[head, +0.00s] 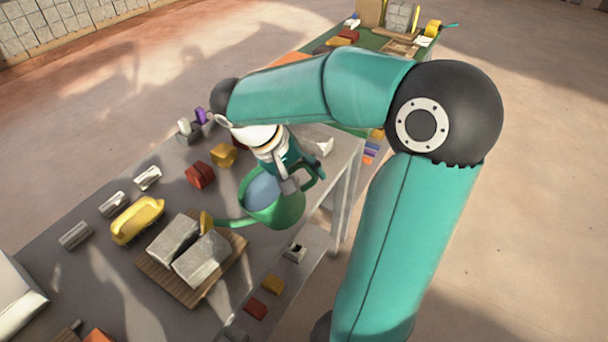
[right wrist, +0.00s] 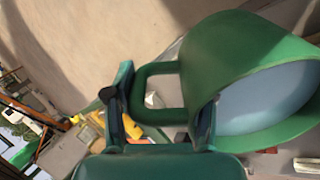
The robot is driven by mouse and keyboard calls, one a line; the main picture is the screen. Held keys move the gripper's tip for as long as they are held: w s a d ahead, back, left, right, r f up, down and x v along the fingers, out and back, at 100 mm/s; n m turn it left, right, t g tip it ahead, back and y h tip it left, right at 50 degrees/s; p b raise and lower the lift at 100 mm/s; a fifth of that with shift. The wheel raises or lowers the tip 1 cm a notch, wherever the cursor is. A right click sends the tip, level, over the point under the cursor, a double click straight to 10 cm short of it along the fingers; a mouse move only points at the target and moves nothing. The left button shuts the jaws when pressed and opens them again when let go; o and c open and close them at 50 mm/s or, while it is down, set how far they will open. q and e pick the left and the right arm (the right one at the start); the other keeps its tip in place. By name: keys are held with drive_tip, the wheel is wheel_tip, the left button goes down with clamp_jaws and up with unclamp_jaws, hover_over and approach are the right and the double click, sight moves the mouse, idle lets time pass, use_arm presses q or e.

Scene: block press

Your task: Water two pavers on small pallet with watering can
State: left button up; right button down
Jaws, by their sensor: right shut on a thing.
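A green watering can (head: 285,209) with pale blue water inside is held over the grey table by my right gripper (head: 299,181), which is shut on its handle. The can also fills the right of the right wrist view (right wrist: 215,60). Two grey pavers, one on the left (head: 173,240) and one on the right (head: 202,259), lie side by side on a small wooden pallet (head: 190,296). I cannot see water flowing. My left gripper is not in view.
A yellow handled tool (head: 138,220) lies left of the pallet, near several small grey metal pieces. A red block (head: 200,174) and a yellow block (head: 223,155) sit behind it. A lower shelf (head: 312,243) holds small blocks.

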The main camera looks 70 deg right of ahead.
drive_tip(key=shift+w+a+r+g+h+p, duration=0.5)
drive_tip(key=shift+w+r+g+h, duration=0.25)
drive_tip(key=shift+g, duration=0.45)
idle(1.7)
